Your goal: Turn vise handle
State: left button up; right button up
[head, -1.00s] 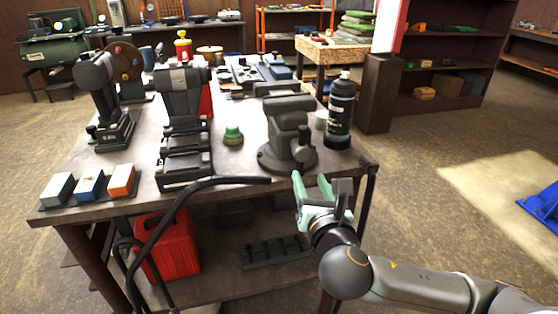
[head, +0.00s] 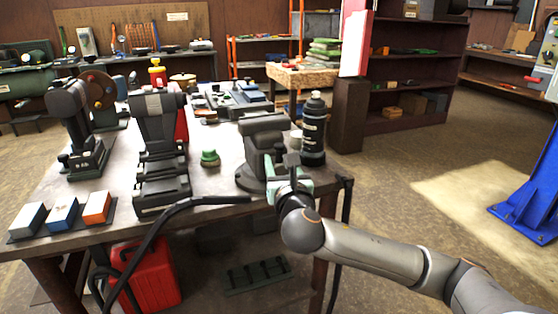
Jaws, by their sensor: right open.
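The dark grey vise (head: 262,138) stands on its round base near the front right corner of the workbench. Its handle, at the front of the vise, is largely hidden by my right gripper, so its angle is hard to tell. My right gripper (head: 284,172) has pale green fingers and is open. Its fingers are at the front of the vise, close around or beside the handle; I cannot tell whether they touch it. My left gripper is not in view.
A black bottle (head: 313,130) stands just right of the vise. A green knob-like item (head: 210,158) and black machines (head: 160,125) are to the left on the workbench (head: 120,214). Open floor lies to the right.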

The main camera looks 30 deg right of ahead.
jog(key=shift+x, duration=0.8)
grip_shut()
jog(key=shift+f, duration=0.1)
